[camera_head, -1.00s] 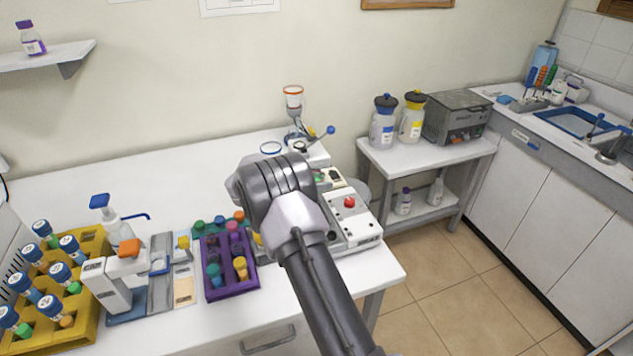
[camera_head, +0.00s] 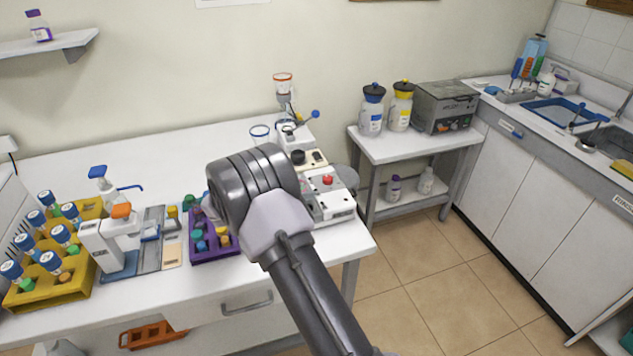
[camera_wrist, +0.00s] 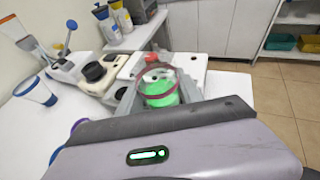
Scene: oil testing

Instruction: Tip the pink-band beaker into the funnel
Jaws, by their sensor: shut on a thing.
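In the wrist view my gripper (camera_wrist: 158,102) is shut on the pink-band beaker (camera_wrist: 160,88). The beaker has a pinkish-red band round its rim and green in it, and looks about upright. In the head view the arm's wrist hides the gripper and beaker. An orange-rimmed clear funnel-like vessel (camera_head: 283,84) stands high at the back of the bench instrument; it also shows at the wrist view's upper left (camera_wrist: 14,30). A blue-rimmed clear vessel (camera_head: 260,133) stands beside it, also in the wrist view (camera_wrist: 36,92). The held beaker is apart from both.
The white instrument (camera_head: 328,200) with a red button stands at the bench's right end. A blue-knobbed lever (camera_head: 313,115) sticks up near the orange-rimmed vessel. A purple rack (camera_head: 212,243) and a yellow rack (camera_head: 60,285) stand left. The bench's back left is clear.

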